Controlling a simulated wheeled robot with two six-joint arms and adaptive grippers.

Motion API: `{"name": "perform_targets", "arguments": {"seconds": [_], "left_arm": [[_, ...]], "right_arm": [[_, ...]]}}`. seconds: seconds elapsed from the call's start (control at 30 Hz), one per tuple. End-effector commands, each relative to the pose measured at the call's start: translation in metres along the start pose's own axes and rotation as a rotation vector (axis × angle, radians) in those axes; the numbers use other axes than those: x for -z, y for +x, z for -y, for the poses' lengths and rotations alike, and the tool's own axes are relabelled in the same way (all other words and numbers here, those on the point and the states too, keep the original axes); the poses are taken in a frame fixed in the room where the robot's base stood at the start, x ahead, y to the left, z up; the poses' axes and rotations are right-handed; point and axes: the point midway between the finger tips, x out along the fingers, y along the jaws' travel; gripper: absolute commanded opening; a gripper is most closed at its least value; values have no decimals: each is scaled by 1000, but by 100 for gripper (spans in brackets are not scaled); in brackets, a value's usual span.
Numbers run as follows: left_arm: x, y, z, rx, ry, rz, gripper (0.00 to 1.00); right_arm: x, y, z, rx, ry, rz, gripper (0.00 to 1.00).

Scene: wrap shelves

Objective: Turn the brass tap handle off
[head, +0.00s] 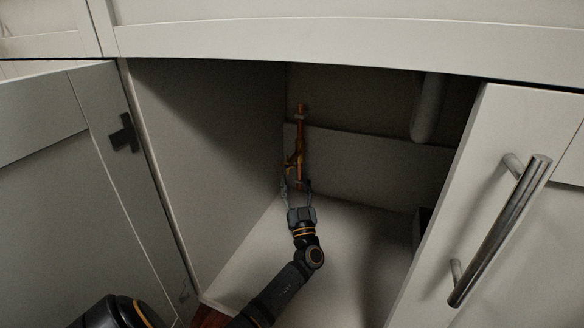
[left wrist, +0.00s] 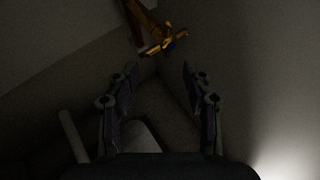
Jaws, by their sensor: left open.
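The brass tap (head: 297,163) stands on an upright copper pipe (head: 301,125) near the back left corner inside the cabinet. In the left wrist view the tap's handle (left wrist: 163,42) shows as a brass piece near the top middle, beyond the fingertips. My left gripper (head: 297,188) reaches into the cabinet and is just below and in front of the tap. In the left wrist view its fingers (left wrist: 159,70) are spread apart with nothing between them. In the head view the fingers partly cover the lower tap, so I cannot tell whether they touch it. My right gripper is not in view.
The left cabinet door (head: 50,190) stands open. The right door (head: 520,215), with a long metal bar handle (head: 503,230), borders the opening. A pale pipe (head: 427,108) hangs at the upper right inside. The cabinet floor (head: 350,245) is mostly bare.

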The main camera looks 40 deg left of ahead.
Motion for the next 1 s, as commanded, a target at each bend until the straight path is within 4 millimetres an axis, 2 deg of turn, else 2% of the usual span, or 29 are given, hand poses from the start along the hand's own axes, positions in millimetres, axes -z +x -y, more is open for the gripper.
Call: {"name": "perform_targets", "arguments": {"seconds": [0.1,0.3,0.83,1.0], "left_arm": [[0,-22,0,0,0,2,50],[1,-37,0,0,-1,-1,50],[1,-36,0,0,0,-1,50],[19,-25,0,0,0,-2,50]], "right_arm": [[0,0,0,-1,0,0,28],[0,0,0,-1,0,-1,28],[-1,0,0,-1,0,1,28],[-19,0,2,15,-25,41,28]]}}
